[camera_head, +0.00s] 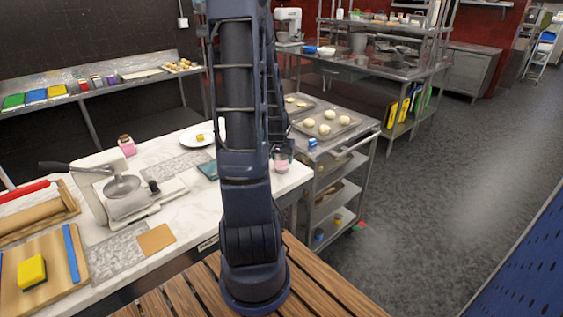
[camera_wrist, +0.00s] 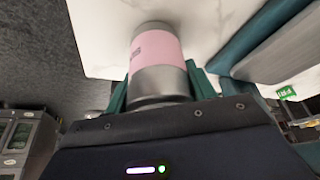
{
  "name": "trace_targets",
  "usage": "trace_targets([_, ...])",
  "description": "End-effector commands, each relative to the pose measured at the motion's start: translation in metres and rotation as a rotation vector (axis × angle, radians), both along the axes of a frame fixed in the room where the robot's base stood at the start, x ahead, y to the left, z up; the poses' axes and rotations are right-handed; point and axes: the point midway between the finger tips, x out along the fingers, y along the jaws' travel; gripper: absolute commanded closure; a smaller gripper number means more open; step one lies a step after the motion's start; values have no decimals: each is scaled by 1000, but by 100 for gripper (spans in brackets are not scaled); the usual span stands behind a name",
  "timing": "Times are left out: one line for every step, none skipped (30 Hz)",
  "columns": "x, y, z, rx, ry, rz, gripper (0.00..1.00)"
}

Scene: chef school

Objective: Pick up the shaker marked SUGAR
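A shaker with a pink label and metal ends fills the upper middle of the wrist view (camera_wrist: 158,52). The lettering on its label is too blurred to read. My gripper (camera_wrist: 160,88) has one teal finger on each side of this shaker, close against it; whether they press on it I cannot tell. In the head view, a small pinkish shaker (camera_head: 281,163) shows just right of my arm, near the counter's right end; my fingers are mostly hidden there. Another pink-labelled shaker with a dark red lid (camera_head: 127,146) stands at the counter's back left.
The white marble counter (camera_head: 185,219) holds a slicer-like metal device (camera_head: 124,192), a plate (camera_head: 203,134) and a cutting board with a yellow sponge (camera_head: 32,272). A metal rack with dough trays (camera_head: 328,124) stands close on the right. The floor (camera_head: 435,200) beyond is clear.

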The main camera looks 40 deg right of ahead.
Motion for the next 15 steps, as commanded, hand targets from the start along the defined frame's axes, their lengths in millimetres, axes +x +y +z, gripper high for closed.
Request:
trace_targets([0, 0, 0, 0, 0, 0, 66])
trace_targets([0, 0, 0, 0, 0, 0, 72])
trace_targets([0, 0, 0, 0, 0, 0, 72])
trace_targets([0, 0, 0, 0, 0, 0, 72])
trace_targets([0, 0, 0, 0, 0, 0, 72])
trace_targets([0, 0, 0, 0, 0, 0, 72])
trace_targets([0, 0, 0, 0, 0, 0, 72])
trace_targets([0, 0, 0, 0, 0, 0, 72])
trace_targets([0, 0, 1, -1, -1, 0, 72])
trace_targets([0, 0, 1, -1, -1, 0, 72])
trace_targets([0, 0, 2, -1, -1, 0, 72])
trace_targets([0, 0, 3, -1, -1, 0, 72])
trace_targets([0, 0, 4, -2, -1, 0, 72])
trace_targets([0, 0, 6, -2, -1, 0, 72])
trace_targets([1, 0, 8, -1, -2, 1, 72])
